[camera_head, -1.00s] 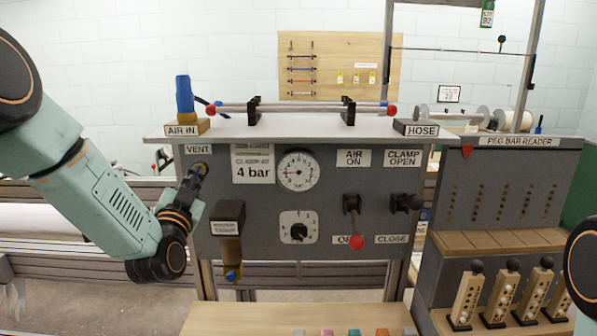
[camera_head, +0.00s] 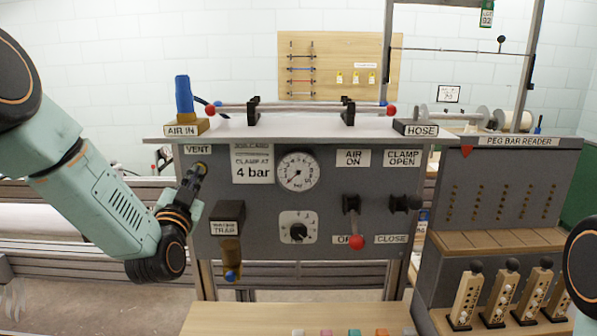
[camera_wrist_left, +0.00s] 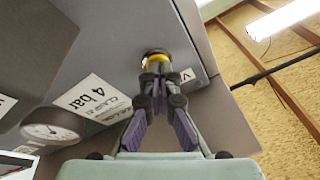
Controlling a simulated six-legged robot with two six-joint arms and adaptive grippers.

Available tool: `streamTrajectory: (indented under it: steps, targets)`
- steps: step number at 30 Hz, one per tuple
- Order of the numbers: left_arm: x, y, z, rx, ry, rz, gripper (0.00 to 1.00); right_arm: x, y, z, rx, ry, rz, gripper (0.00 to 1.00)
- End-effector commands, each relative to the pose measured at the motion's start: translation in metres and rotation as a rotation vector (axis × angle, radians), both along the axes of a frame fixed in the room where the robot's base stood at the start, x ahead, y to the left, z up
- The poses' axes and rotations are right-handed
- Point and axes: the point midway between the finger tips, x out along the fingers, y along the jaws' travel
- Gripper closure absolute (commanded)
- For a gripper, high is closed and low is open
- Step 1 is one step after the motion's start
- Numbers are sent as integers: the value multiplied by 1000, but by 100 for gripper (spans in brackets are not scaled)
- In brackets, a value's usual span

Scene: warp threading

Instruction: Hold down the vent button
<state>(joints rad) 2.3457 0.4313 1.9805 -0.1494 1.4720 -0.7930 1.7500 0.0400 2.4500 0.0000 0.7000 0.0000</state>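The vent button (camera_head: 202,167) sits at the upper left of the grey panel, just below the VENT label (camera_head: 198,149). In the left wrist view its yellow ring (camera_wrist_left: 155,58) shows around a dark centre. My left gripper (camera_head: 198,173) is at the button; its fingertips (camera_wrist_left: 157,72) are together, with nothing visible between them. The tips overlap the button's front and appear to touch it; how far it is pressed in is hidden. The round pressure gauge (camera_head: 298,171) has its needle pointing to the lower left. My right gripper is out of view.
A CLAMP AT 4 bar card (camera_head: 252,164) is right of the button. A red-knobbed lever (camera_head: 356,241), a clamp knob (camera_head: 405,203), a dial (camera_head: 298,232) and a water trap (camera_head: 228,222) are also on the panel. The peg bar reader (camera_head: 508,190) stands at right.

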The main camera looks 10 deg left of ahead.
Motion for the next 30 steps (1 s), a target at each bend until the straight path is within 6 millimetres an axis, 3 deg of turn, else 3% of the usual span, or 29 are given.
streamTrajectory:
  steps: [5, 30]
  targets:
    - [-3, 0, 0, 0, 1, 0, 100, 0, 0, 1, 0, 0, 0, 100]
    - [-59, -14, 0, -1, 1, 0, 100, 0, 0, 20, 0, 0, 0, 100]
